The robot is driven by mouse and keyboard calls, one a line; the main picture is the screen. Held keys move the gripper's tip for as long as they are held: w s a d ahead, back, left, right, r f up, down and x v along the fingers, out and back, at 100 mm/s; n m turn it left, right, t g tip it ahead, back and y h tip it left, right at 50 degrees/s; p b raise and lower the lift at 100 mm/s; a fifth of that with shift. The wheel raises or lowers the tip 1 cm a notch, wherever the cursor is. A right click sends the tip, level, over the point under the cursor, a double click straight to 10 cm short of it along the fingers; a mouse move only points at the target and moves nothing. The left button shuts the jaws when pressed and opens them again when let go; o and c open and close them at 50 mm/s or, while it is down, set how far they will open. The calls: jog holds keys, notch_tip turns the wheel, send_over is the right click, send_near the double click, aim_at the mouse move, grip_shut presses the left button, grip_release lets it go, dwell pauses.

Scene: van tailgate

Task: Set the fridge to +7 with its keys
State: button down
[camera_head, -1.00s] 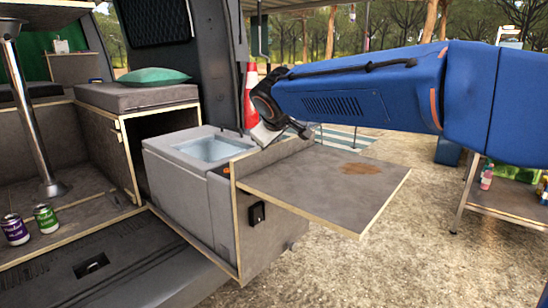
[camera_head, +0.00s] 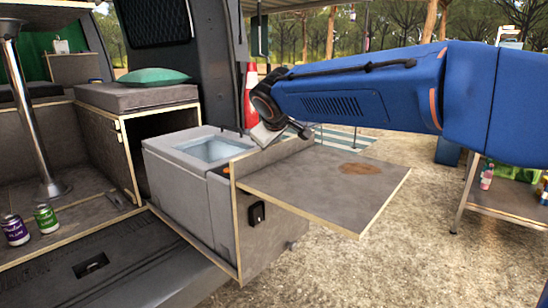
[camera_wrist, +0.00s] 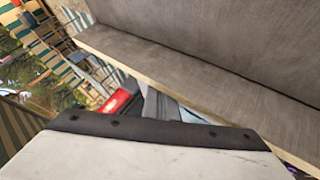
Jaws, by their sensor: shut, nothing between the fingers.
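The grey box-shaped fridge (camera_head: 185,195) stands at the van's rear opening, with a pale blue recessed area in its top. A small orange spot (camera_head: 227,170) shows at its right edge by the wooden panel. I cannot make out its keys or display in either view. My gripper (camera_head: 264,138) is at the end of the blue arm, just above the upright panel at the fridge's right side. It is shut and empty; its tips are partly hidden behind the panel. In the wrist view its pale housing with a dark edge fills the bottom, and the fingertips are not clear.
A board (camera_head: 325,185) with a brown stain folds out right of the fridge. A grey panel (camera_wrist: 220,45) fills the wrist view's upper right. A purple can (camera_head: 16,230) and a green can (camera_head: 46,218) stand at left. A red cone (camera_head: 251,95) is behind.

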jog(key=shift+a+f, duration=0.1)
jog(key=shift+f, duration=0.8)
jog(key=shift+w+a+r, duration=0.1)
jog(key=shift+a+r, duration=0.05)
jog(key=shift+r, duration=2.5)
